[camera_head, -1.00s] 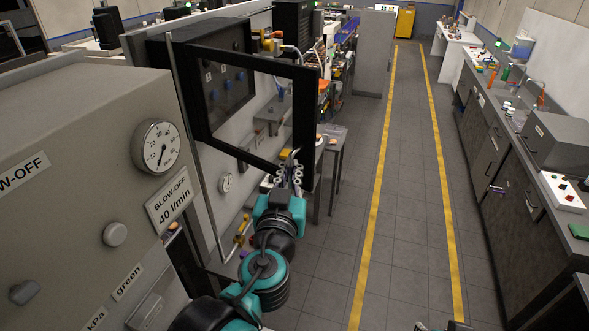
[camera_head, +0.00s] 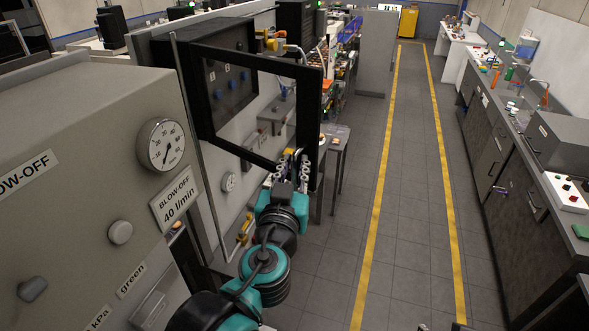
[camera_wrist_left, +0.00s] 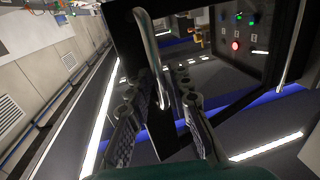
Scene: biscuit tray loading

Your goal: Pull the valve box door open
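The valve box door (camera_head: 255,161) is a black frame with a clear pane. It stands swung out from the dark valve box (camera_head: 205,38), whose blue knobs show through the pane. In the left wrist view, the door's bent metal handle (camera_wrist_left: 151,52) reaches down between the fingers of my left gripper (camera_wrist_left: 160,92). The fingers are apart, with gaps beside the handle; contact is unclear. In the head view, my left gripper (camera_head: 293,160) is at the door's lower far corner. My right gripper does not show clearly.
A grey panel with a pressure gauge (camera_head: 160,145) stands close on the left. A small grey table (camera_head: 336,140) is just beyond the door. The aisle floor (camera_head: 405,200) between yellow lines is clear. A counter (camera_head: 520,165) runs along the right.

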